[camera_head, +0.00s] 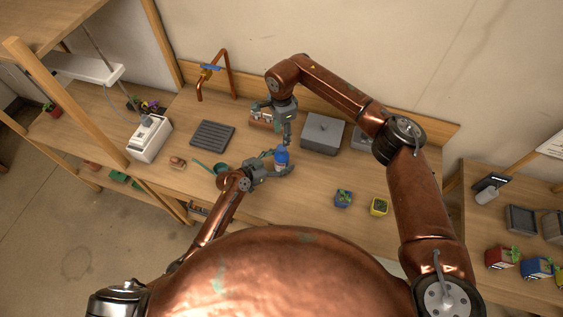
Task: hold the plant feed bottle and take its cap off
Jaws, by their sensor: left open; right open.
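The plant feed bottle (281,157) is small and blue with a pale part low on its side, and it stands on the wooden bench. My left gripper (283,170) is at the bottle from the lower left, its open fingers around or beside the lower part; I cannot tell whether they touch it. My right gripper (287,135) is open and points down just above the bottle's top. The cap is too small to make out apart from the bottle, and the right fingers partly cover that spot.
A grey lidded box (322,133) stands right of the bottle. A dark ribbed tray (211,135) and a green watering can (219,168) are to the left.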

